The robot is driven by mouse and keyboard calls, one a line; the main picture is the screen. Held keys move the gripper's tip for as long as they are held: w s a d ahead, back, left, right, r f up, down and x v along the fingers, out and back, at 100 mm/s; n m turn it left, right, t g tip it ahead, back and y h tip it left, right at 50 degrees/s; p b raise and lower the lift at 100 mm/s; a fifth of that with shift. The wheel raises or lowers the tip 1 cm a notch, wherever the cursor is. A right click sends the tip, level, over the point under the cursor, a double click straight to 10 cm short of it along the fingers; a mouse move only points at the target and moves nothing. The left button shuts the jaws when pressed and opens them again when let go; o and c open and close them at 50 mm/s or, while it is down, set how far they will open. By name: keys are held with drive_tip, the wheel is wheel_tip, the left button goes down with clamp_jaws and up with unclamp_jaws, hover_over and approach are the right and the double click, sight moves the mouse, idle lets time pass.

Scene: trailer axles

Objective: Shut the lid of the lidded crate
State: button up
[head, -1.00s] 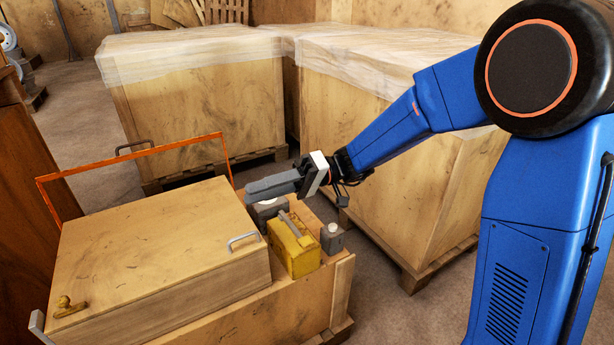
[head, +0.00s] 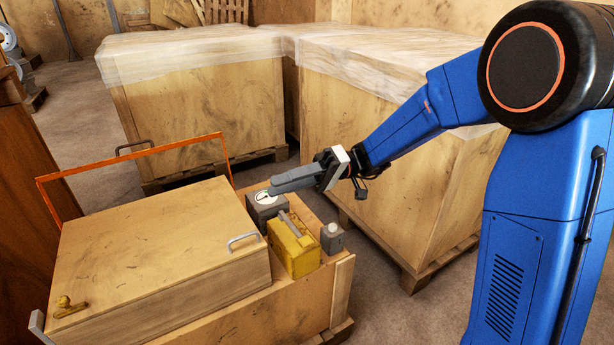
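The crate (head: 150,245) is a big pale wooden box at lower left. Its top looks flat, with a grey handle (head: 244,238) near the right edge and a brass fitting (head: 68,304) at the left corner. A thin upright orange frame (head: 150,151) stands along its back side, with a dark handle (head: 133,147) at its upper bar. I cannot tell whether this frame belongs to the lid. My gripper (head: 272,187) points left above the small items right of the crate. Its fingers look together and empty, apart from the frame.
Beside the crate, on the same wooden base (head: 270,315), stand a dark box with a white round top (head: 266,205), a yellow box (head: 294,246) and a small grey bottle (head: 332,238). Wrapped wooden crates (head: 205,100) stand behind. A brown cabinet (head: 25,190) is at far left.

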drive_tip(key=v, duration=0.6)
idle(0.7)
idle(0.4)
